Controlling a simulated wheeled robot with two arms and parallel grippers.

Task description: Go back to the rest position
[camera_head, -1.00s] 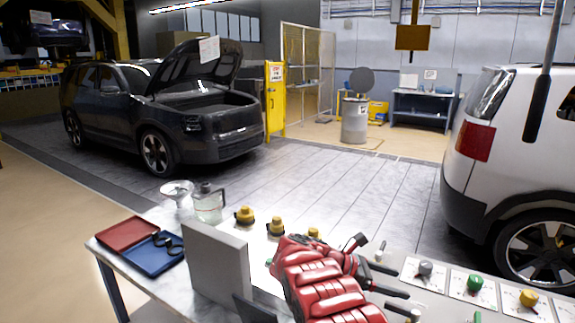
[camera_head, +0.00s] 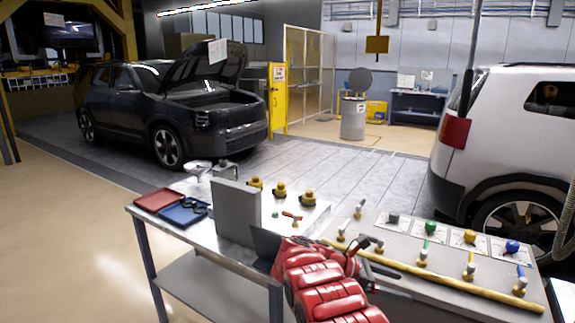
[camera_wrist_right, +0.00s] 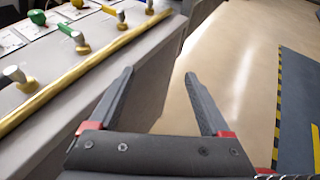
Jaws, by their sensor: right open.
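My right gripper (camera_wrist_right: 160,100) is open and empty in the right wrist view. Its two dark fingers are spread beside the edge of the valve panel, over bare floor. In the head view the red right arm reaches in from the bottom centre, and the dark fingers (camera_head: 395,287) lie low in front of the panel. The left gripper does not show in any view.
A table holds a red tray (camera_head: 160,199), a blue tray (camera_head: 185,213), a grey upright block (camera_head: 236,212) and yellow-capped parts (camera_head: 280,190). The valve panel (camera_head: 400,243) with a yellow pipe (camera_head: 440,276) stands at right. Two cars stand behind. Floor at left is clear.

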